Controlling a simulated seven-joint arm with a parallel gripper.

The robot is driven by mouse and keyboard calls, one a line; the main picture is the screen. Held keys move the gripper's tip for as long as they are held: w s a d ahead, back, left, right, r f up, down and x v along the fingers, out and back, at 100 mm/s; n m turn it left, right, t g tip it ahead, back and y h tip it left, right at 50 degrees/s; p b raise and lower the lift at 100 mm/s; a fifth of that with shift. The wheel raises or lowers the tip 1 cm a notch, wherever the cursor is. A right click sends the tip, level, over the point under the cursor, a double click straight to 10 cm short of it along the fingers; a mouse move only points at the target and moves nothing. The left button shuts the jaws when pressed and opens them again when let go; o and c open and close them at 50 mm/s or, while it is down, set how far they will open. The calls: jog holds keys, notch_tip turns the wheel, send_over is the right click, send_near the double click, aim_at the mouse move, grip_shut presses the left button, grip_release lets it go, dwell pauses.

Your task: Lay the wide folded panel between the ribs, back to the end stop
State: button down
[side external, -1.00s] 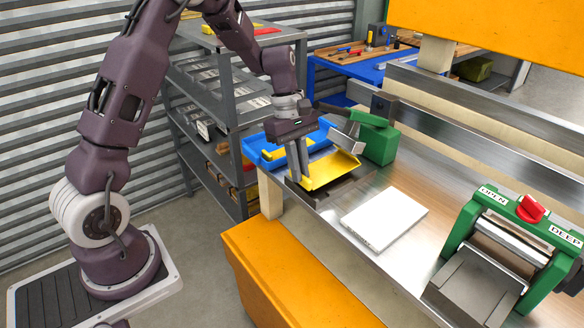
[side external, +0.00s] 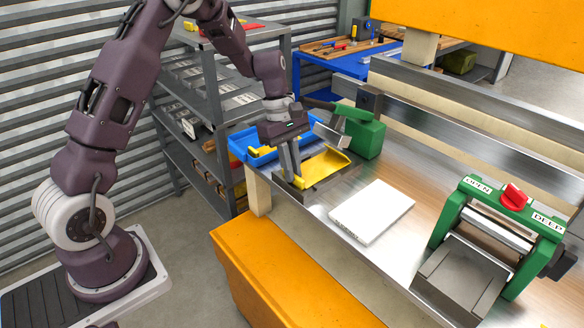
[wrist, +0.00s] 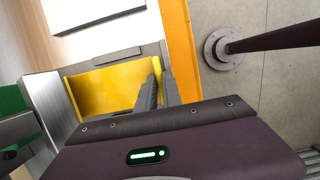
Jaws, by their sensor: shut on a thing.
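The yellow folded panel (side external: 326,166) is at the dark fixture (side external: 338,183) on the near left end of the metal bench, beside the green clamp block (side external: 363,138). My gripper (side external: 294,177) is shut on its near left upturned edge, with the fingers pointing down. In the wrist view the panel (wrist: 100,90) lies flat side up and its fold runs up between my fingers (wrist: 157,85). It sits low over the fixture; I cannot tell whether it touches the bed. The ribs and end stop are mostly hidden by the panel and fingers.
A blue bin (side external: 238,142) with yellow pieces stands behind my gripper. A white slab (side external: 372,211) lies on the bench to the right. A green roller device (side external: 490,240) with a red knob stands further right. A lever with a metal block overhangs the panel's far side.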

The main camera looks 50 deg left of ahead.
jog(key=shift+s, duration=0.2)
dwell(0.6)
jog(key=c, duration=1.4)
grip_release()
jog(key=shift+c, duration=0.2)
jog(key=v, duration=0.7)
jog(key=shift+r, duration=0.1)
jog(key=shift+s, duration=0.1)
